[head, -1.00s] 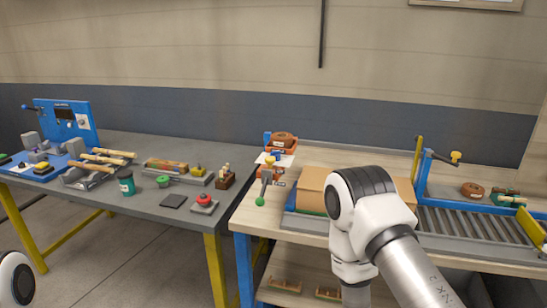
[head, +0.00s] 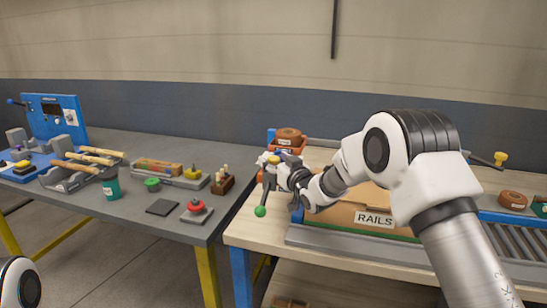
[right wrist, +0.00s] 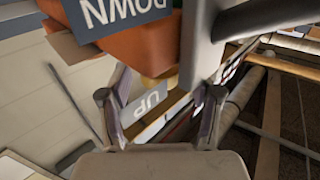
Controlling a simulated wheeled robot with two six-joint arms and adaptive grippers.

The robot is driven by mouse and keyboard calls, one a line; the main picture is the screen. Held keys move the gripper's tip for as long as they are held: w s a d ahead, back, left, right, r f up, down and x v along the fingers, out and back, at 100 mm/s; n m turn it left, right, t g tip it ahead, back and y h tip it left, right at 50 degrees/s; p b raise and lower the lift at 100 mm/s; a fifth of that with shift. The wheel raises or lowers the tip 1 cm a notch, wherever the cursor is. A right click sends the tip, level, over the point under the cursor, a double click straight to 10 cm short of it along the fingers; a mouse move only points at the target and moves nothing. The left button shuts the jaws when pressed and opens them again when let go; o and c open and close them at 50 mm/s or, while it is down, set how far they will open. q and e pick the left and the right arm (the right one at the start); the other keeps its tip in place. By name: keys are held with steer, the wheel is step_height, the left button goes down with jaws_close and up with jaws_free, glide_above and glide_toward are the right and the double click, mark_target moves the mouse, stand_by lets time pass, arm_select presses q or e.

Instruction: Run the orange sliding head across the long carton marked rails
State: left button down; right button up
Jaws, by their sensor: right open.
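The long carton (head: 335,216), tan with a RAILS label, lies on the right bench, partly hidden behind my right arm. The orange sliding head (head: 287,143) stands at its left end, with a brown tape roll on top. In the right wrist view the orange head (right wrist: 150,50) fills the upper middle, with a DOWN plate and an UP plate near it. My right gripper (head: 276,173) is at the head's near side, beside a grey rod with a green ball (head: 260,211). In the right wrist view its fingers (right wrist: 160,100) are apart; contact is unclear. My left gripper is out of view.
A roller conveyor (head: 510,243) runs to the right of the carton. A yellow-knobbed lever (head: 500,158) stands behind it. The grey table (head: 130,215) to the left holds a teal cup (head: 111,186), a red button (head: 196,207) and wooden parts. A floor gap separates the tables' fronts.

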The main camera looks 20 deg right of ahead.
steer(key=shift+w, duration=0.6)
steer(key=shift+s, duration=0.1)
steer(key=shift+a, duration=0.1)
jaws_close()
steer(key=shift+s, duration=0.1)
